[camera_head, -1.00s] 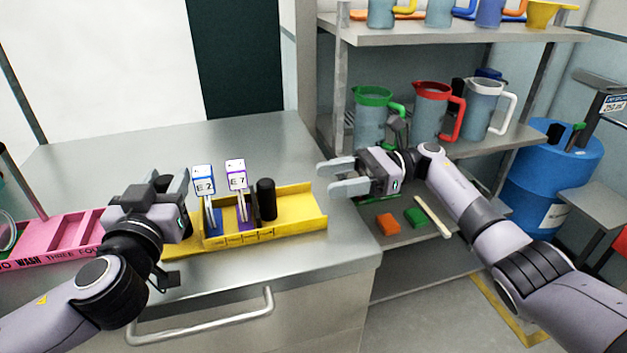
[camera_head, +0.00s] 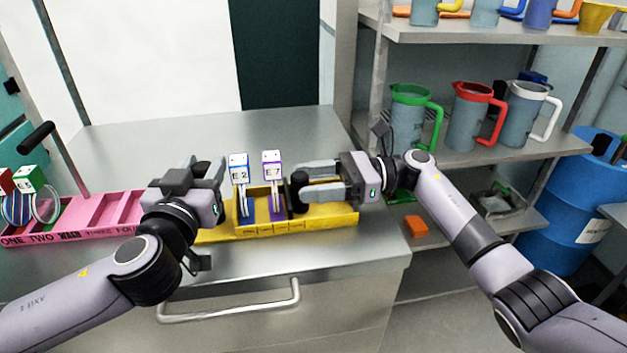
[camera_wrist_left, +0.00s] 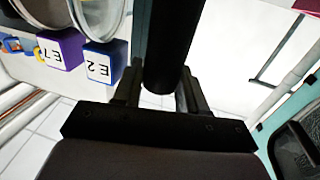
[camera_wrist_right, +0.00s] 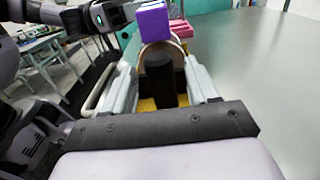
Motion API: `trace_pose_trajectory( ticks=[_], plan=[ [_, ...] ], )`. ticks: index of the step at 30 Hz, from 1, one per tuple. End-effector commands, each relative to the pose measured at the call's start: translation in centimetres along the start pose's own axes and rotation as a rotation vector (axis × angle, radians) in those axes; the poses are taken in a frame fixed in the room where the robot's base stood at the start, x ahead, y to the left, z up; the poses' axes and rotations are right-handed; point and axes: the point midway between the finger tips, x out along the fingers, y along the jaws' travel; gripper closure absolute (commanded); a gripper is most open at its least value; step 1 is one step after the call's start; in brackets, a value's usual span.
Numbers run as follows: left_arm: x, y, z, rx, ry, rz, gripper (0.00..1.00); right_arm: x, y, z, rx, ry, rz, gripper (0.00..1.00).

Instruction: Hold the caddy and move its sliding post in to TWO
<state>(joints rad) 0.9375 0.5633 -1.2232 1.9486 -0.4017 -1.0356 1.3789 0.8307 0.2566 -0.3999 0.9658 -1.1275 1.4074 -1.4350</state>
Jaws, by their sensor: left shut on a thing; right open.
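The yellow caddy (camera_head: 340,216) lies on the steel counter with its long side to me. White-topped modules marked E2 (camera_head: 238,172) and E7 (camera_head: 273,166) stand in it, blue and purple at the base. The black sliding post (camera_head: 299,192) stands right of E7. My right gripper (camera_head: 306,181) is open, its fingers on either side of the post; the right wrist view shows the post (camera_wrist_right: 160,80) between them. My left gripper (camera_head: 216,174) is at the caddy's left end, shut on a black upright handle (camera_wrist_left: 165,50). The caddy's slot labels are too small to read.
A pink rack (camera_head: 105,212) with slot words stands left of the caddy. The counter behind is clear (camera_head: 190,140). Shelves at right hold several jugs, one with a green rim (camera_head: 410,115). A drawer handle (camera_head: 230,308) runs below the counter's front edge.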

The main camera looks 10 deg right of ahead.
Motion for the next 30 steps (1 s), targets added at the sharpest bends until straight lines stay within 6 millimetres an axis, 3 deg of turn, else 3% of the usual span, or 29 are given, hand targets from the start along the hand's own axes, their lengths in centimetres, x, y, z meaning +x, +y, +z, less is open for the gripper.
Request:
trace_pose_trajectory(
  ticks=[7, 8, 12, 13, 17, 24, 30],
  plan=[
    [0.0, -0.1, 0.0, 0.001, -0.001, -0.003, 1.0, 0.1, 0.0, 0.0, 0.0, 0.0, 0.0, 0.41],
    [0.0, -0.1, 0.0, 0.001, 0.0, -0.003, 1.0, 0.1, 0.0, 0.0, 0.0, 0.0, 0.0, 0.48],
    [0.0, -0.1, 0.0, 0.001, 0.0, -0.003, 1.0, 0.1, 0.0, 0.0, 0.0, 0.0, 0.0, 0.93],
    [0.0, -0.1, 0.0, 0.001, 0.0, -0.003, 1.0, 0.1, 0.0, 0.0, 0.0, 0.0, 0.0, 1.0],
    [0.0, -0.1, 0.0, 0.001, 0.0, -0.003, 1.0, 0.2, 0.0, 0.0, 0.0, 0.0, 0.001, 1.0],
    [0.0, -0.1, 0.0, 0.001, 0.0, -0.002, 1.0, 2.8, 0.0, 0.0, 0.0, -0.002, 0.002, 1.0],
    [0.0, 0.0, 0.0, 0.0, 0.0, 0.0, 1.0, 2.8, 0.0, 0.0, 0.001, -0.001, 0.001, 1.0]
  ],
)
